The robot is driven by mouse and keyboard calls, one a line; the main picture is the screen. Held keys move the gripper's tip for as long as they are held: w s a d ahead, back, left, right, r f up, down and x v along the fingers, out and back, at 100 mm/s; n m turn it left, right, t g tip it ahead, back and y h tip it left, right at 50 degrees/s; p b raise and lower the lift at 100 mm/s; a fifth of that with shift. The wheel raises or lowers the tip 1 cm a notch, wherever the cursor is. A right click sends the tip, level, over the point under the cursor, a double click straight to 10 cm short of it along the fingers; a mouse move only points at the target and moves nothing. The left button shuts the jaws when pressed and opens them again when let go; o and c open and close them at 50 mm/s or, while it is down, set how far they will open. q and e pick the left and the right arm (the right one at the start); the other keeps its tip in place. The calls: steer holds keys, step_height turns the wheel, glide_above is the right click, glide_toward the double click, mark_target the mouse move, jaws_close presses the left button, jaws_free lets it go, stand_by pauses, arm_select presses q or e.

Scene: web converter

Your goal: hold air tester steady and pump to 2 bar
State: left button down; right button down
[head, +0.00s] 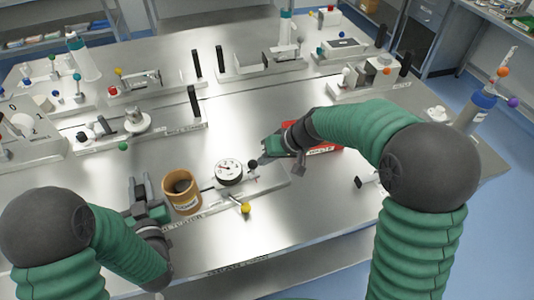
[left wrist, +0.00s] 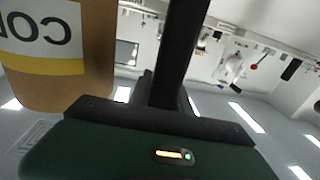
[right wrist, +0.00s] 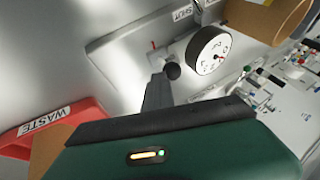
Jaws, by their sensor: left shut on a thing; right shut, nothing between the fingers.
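The air tester is a pale plate (head: 270,190) with a white round gauge (head: 228,172), a black ball knob (head: 253,164) and a yellow knob (head: 246,208). My left gripper (head: 137,192) is at the tester's left end, shut on a dark upright handle (left wrist: 185,45). My right gripper (head: 263,160) is shut and empty, its tips close to the black knob. In the right wrist view the black knob (right wrist: 173,71) is just beyond the fingertips, next to the gauge (right wrist: 209,50); I cannot tell whether they touch. The needle reading is too small to tell.
A tan cup (head: 182,193) stands between my left gripper and the gauge. A red waste bin (head: 322,150) is behind my right gripper. Other fixtures with black upright posts (head: 193,105) stand farther back. The steel table is clear at front right.

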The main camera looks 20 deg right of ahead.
steer(key=shift+a+f, duration=0.1)
steer(key=shift+a, duration=0.2)
steer(key=d, duration=0.1)
steer(key=d+r, duration=0.1)
steer(key=d, duration=0.2)
steer(key=shift+s+d+r, duration=0.3)
steer(key=shift+s+d, duration=0.1)
steer(key=v, duration=0.9)
steer(key=w+d+f+m+g+y, duration=0.1)
steer(key=w+d+f+g+y, duration=0.25)
steer(key=d+f+y, duration=0.6)
steer(key=shift+y, duration=0.75)
steer(key=x, duration=0.5)
steer(key=r+x, duration=0.1)
steer(key=x, duration=1)
steer(key=shift+w+a+r, duration=0.15)
steer(key=shift+a+r, duration=0.1)
steer(key=shift+a, duration=0.15)
